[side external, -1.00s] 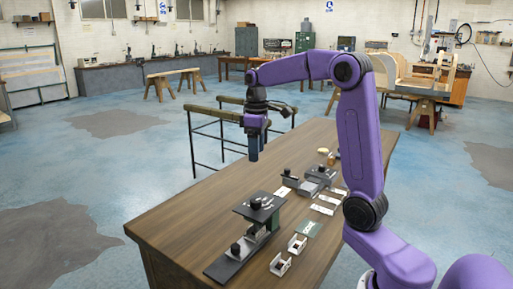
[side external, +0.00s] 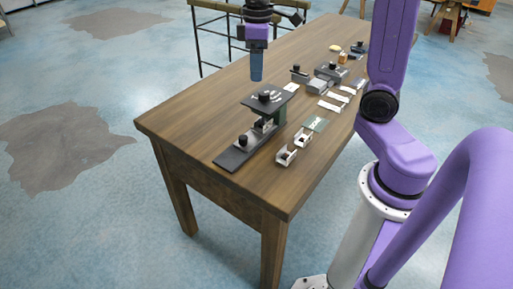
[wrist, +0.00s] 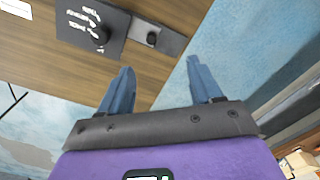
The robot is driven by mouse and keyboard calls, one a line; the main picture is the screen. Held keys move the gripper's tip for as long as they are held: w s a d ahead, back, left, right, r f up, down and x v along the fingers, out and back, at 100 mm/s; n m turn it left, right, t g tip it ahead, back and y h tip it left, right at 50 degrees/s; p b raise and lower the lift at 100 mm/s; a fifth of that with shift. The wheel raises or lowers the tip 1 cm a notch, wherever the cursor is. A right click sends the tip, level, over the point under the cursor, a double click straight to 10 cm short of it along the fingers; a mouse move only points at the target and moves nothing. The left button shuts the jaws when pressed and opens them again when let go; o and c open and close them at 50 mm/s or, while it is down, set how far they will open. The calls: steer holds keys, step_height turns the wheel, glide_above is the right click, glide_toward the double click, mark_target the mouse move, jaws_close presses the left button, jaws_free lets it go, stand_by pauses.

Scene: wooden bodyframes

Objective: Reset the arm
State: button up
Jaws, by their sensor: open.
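My gripper (side external: 256,78) hangs fingers down above the wooden table (side external: 190,115), in the air behind a dark fixture, touching nothing. In the wrist view its two blue fingers (wrist: 160,68) stand well apart with nothing between them. The fixture has a raised dark plate (side external: 280,99) with a black knob and white marks, over a long dark base (side external: 228,162) with a second black knob. In the wrist view the plate (wrist: 76,34) and base show at the top, beyond the fingers.
Grey blocks with knobs (side external: 328,74), pale strips and a yellow item (side external: 335,47) lie farther back. The table's left front area is bare. A rail stand (side external: 215,35) stands behind the table.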

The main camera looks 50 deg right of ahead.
steer(key=s+a+f+n, duration=0.2)
steer(key=s, duration=0.5)
steer(key=s+a+f+n, duration=0.1)
steer(key=s+a+f, duration=0.1)
steer(key=s, duration=0.6)
steer(key=s+a+f+n, duration=0.2)
steer(key=s+a+f, duration=0.1)
steer(key=s, duration=0.5)
steer(key=shift+a+n, duration=0.25)
steer(key=shift+n, duration=0.05)
steer(key=shift+r, duration=0.1)
